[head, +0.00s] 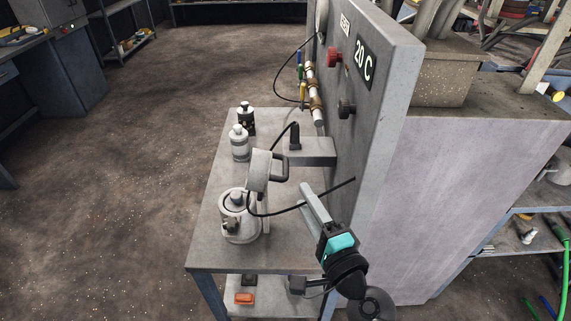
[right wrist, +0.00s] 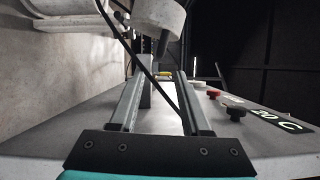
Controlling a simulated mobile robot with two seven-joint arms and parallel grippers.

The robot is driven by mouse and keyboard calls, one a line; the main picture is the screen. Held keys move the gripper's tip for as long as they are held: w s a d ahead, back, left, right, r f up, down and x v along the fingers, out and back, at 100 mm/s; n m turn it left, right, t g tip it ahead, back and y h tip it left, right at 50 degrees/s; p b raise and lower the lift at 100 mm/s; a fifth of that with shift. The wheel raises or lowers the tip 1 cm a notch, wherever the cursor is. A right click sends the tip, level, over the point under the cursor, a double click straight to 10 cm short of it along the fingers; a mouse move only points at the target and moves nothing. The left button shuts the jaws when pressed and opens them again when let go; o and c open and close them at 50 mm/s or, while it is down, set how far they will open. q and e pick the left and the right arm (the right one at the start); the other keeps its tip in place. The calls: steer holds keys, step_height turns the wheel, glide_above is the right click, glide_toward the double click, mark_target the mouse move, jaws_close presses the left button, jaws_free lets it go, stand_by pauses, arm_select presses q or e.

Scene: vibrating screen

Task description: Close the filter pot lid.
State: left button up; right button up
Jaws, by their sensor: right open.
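The filter pot (head: 238,222) is a pale, round vessel near the front of the grey bench. Its lid (head: 259,171) stands raised, tilted up above the pot's right side, with a dark loop handle on its right. The lid also shows at the top of the right wrist view (right wrist: 160,12), beyond the fingers. My right gripper (head: 306,191) is right of the lid and apart from it. Its fingers show open in the right wrist view (right wrist: 163,76), with a thin black cable crossing the view between them. My left gripper is not in view.
An upright grey panel (head: 385,80) with a red knob (head: 334,57) and a dark knob (head: 346,109) borders the bench on the right. Small bottles (head: 239,143) stand behind the pot. A grey bracket (head: 312,152) juts from the panel. Floor left of the bench is clear.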

mark_target(286, 166)
steer(key=x, duration=1)
steer(key=shift+w+a, duration=0.15)
steer(key=shift+w, duration=0.2)
steer(key=c, duration=0.7)
jaws_close()
steer(key=shift+f, duration=0.1)
